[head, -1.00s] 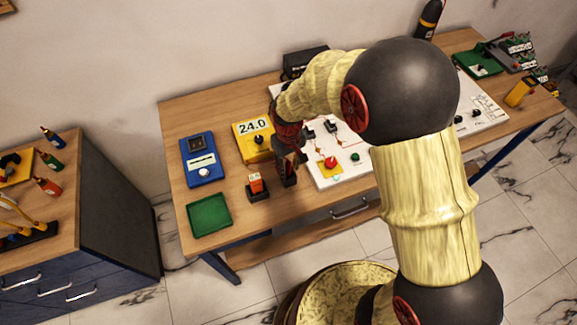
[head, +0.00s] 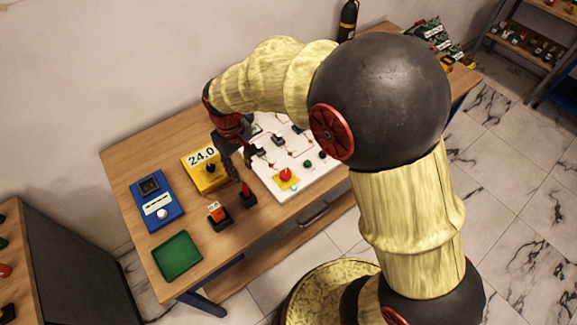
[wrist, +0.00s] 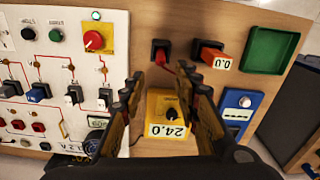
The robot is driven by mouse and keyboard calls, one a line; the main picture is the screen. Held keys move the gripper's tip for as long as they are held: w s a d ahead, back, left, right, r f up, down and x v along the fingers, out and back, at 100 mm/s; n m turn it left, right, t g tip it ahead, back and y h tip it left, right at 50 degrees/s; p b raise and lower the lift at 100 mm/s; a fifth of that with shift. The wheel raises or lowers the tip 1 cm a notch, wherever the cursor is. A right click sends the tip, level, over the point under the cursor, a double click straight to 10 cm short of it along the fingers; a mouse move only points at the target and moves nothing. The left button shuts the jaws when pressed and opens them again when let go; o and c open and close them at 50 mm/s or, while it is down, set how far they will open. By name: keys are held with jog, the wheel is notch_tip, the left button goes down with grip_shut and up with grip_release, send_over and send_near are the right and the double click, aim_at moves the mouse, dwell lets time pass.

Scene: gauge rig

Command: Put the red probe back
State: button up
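The red probe (head: 246,188) stands in a small black holder (head: 248,201) near the front edge of the workbench. In the wrist view, the red probe (wrist: 167,66) rises from the dark opening of the holder (wrist: 160,47). The probe's lower part is hidden inside the holder.
An orange meter (head: 214,211) stands in another black holder close by. A yellow 24.0 meter (head: 205,172), a blue device (head: 156,200) and a green tray (head: 177,256) are to the left. The white circuit board (head: 262,183) lies to the right.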

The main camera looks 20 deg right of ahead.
jog(key=s+d+r+m+t, duration=0.1)
jog(key=s+d+r+t, duration=0.1)
jog(key=s+d+r, duration=0.35)
jog(key=s+d+r+m+t, duration=0.1)
jog(key=s+d+r+m, duration=0.15)
jog(key=r, duration=0.65)
jog(key=s+d+r+t, duration=0.1)
jog(key=s+d+r, duration=0.1)
jog(key=s, duration=0.4)
jog(key=s+d+r+m+t, duration=0.1)
jog(key=s+d+r, duration=0.1)
jog(key=s+d, duration=0.2)
jog(key=shift+s+r+t, duration=0.25)
jog(key=shift+s+t, duration=0.05)
jog(key=shift+s, duration=0.65)
jog(key=shift+m, duration=0.25)
notch_tip(320, 180, down, 6)
jog(key=b, duration=0.5)
jog(key=shift+r+b, duration=0.15)
jog(key=shift+b, duration=0.2)
jog(key=shift+d, duration=0.15)
